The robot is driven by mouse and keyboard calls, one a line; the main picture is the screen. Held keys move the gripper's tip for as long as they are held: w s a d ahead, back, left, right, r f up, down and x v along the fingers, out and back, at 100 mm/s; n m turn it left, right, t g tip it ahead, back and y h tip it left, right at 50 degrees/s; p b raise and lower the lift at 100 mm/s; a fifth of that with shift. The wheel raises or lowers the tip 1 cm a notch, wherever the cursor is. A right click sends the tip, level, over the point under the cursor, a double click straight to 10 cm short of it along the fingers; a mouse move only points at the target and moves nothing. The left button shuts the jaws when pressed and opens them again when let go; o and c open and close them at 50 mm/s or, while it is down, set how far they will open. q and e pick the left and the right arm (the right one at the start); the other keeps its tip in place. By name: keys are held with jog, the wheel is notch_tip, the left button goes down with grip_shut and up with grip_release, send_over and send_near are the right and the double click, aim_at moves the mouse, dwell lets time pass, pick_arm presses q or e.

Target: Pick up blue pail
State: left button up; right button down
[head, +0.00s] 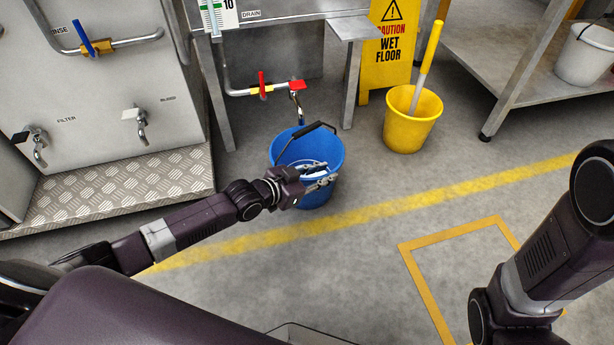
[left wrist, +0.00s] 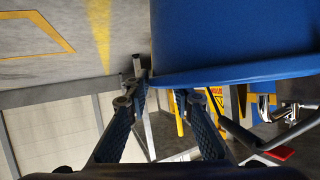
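The blue pail (head: 318,146) stands upright on the floor under the drain tap, its black handle (head: 303,130) raised at a slant. A pale patch shows inside it; I cannot tell what it is. My left gripper (head: 328,175) is at the pail's near rim, covering part of its front in the head view. In the left wrist view the pail's wall (left wrist: 235,35) fills the top right, and the two fingers of my left gripper (left wrist: 157,92) are spread apart close to the rim. I cannot tell whether they touch it. My right gripper is out of view.
The drain tap (head: 297,95) with a red lever hangs just above the pail. A yellow bucket (head: 412,130) with a yellow-handled tool stands to the right, before a wet floor sign (head: 388,45). A white bucket (head: 587,55) sits on a shelf. Marked floor in front is clear.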

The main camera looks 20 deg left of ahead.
pick_arm(q)
jog(key=shift+b+x, duration=0.55)
jog(key=shift+x, duration=0.55)
jog(key=shift+c, duration=0.2)
grip_shut()
jog(key=shift+w+r, duration=0.1)
jog(key=shift+r, duration=0.05)
